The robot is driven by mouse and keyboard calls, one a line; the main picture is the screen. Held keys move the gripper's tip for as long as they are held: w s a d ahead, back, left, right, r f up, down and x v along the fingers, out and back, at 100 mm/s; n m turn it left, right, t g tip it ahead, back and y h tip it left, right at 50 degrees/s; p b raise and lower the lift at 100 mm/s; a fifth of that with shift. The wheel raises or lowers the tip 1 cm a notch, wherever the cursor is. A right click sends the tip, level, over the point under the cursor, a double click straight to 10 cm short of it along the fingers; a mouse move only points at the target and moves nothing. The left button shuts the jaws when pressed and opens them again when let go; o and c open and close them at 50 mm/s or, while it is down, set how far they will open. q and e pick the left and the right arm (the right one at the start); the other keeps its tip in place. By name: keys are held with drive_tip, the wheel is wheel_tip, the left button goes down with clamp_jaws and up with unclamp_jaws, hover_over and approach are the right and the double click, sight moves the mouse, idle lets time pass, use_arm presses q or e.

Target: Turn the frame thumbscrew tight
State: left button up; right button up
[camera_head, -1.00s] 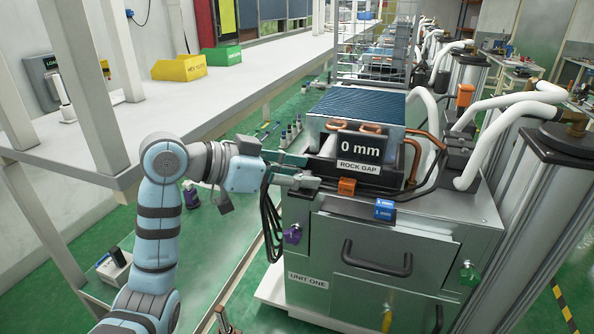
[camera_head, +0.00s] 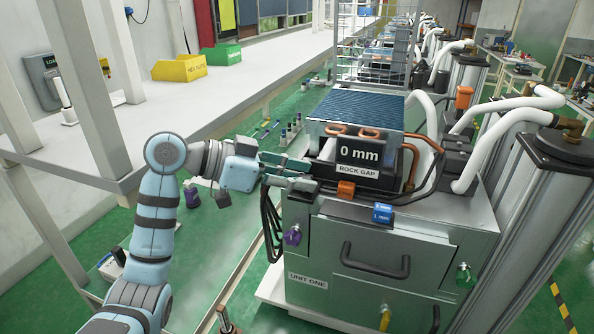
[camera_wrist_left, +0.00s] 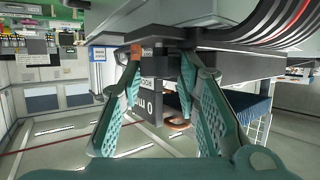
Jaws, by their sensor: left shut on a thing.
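My left gripper (camera_head: 312,176) has green fingers and reaches in from the left to the left end of the dark frame under the black "0 mm / ROCK GAP" sign (camera_head: 358,157). The left wrist view shows its two fingers (camera_wrist_left: 160,68) apart, on either side of a small dark part at the frame. I take this part to be the frame thumbscrew, but its head is mostly hidden and its turn cannot be read. The sign shows upside down in the wrist view (camera_wrist_left: 150,103). My right gripper is not in view.
An orange block (camera_head: 346,189) and a blue block (camera_head: 383,212) sit at the front of the unit's top. The cabinet (camera_head: 330,258) has a purple knob (camera_head: 292,235) and a green knob (camera_head: 464,276). Black cables (camera_head: 270,222) hang below my gripper. A blue ribbed deck (camera_head: 358,109) lies behind.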

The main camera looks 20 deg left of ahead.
use_arm(q)
drive_tip(key=m+g, duration=0.1)
drive_tip(key=m+g+h+p, duration=0.1)
drive_tip(key=m+g+p, duration=0.1)
drive_tip(key=shift+w+a+r+g+h, duration=0.1)
drive_tip(key=shift+w+r+g+h, duration=0.1)
drive_tip(key=shift+w+g+h, duration=0.1)
drive_tip(key=shift+m+g, duration=0.9)
drive_tip(key=shift+w+f+m+g, duration=0.1)
drive_tip(key=shift+m+g, duration=1)
drive_tip(key=shift+g, duration=0.2)
drive_tip(key=o, duration=0.9)
drive_tip(key=shift+f+t, duration=0.15)
drive_tip(key=shift+t, duration=0.15)
